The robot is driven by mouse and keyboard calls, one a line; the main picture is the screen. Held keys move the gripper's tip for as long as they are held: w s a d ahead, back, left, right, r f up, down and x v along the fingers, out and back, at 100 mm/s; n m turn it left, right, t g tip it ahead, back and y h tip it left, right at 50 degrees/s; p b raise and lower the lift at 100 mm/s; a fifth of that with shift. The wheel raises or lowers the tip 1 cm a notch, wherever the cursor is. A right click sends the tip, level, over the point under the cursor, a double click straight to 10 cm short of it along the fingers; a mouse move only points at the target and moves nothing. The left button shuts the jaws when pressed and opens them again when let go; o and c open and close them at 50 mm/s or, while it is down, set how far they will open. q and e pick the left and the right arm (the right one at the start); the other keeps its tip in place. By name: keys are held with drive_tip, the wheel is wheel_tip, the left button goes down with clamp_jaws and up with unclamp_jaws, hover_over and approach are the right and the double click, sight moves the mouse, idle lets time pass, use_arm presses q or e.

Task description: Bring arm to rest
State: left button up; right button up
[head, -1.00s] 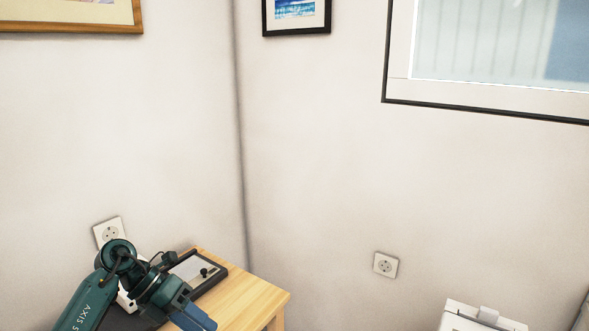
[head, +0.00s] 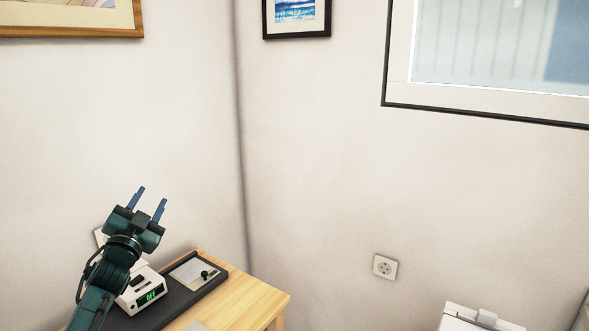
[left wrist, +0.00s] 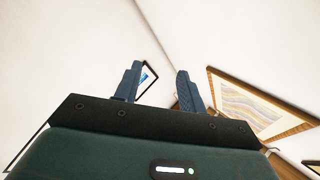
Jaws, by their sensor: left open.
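My left gripper (head: 151,200) is raised above the wooden table in the head view, its two blue fingers pointing up and apart with nothing between them. In the left wrist view the same gripper (left wrist: 158,88) is open and empty, with walls and framed prints beyond it. My left arm comes in from the lower left of the head view and hides part of the table and of a wall socket. My right gripper is in neither view.
A wooden table (head: 255,300) bears a dark tray (head: 181,299) and a white device with a green display (head: 150,296). A white object (head: 470,318) stands at the lower right. Framed prints (head: 296,14) hang on the walls. The space right of the gripper is clear.

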use_arm(q)
wheel_tip(320, 180, down, 7)
drive_tip(key=a+n+g+y, duration=0.3)
drive_tip(key=n+g, duration=0.2)
drive_tip(key=n, duration=0.1)
drive_tip(key=s+d+f+m+g+h, duration=0.1)
drive_tip(key=s+d+f, duration=0.4)
drive_tip(key=f, duration=0.3)
drive_tip(key=s+d+f+g+h, duration=0.1)
drive_tip(key=s+d+f+h, duration=0.1)
drive_tip(key=s+d+f, duration=0.45)
drive_tip(key=s+d+f+g+h, duration=0.1)
drive_tip(key=s+d+f, duration=0.2)
drive_tip(key=s, duration=0.6)
drive_tip(key=s+d+f+g, duration=0.1)
drive_tip(key=s+d+f, duration=0.2)
drive_tip(key=s, duration=0.6)
drive_tip(key=s+d+f+g+h, duration=0.1)
drive_tip(key=s+d+f, duration=0.3)
drive_tip(key=s, duration=0.5)
wheel_tip(320, 180, down, 2)
drive_tip(key=shift+s+f+g+h, duration=0.15)
drive_tip(key=shift+g+h, duration=0.15)
drive_tip(key=shift+g, duration=0.3)
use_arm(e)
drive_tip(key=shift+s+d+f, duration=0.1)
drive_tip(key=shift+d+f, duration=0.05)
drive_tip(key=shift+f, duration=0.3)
use_arm(q)
drive_tip(key=shift+d, duration=0.1)
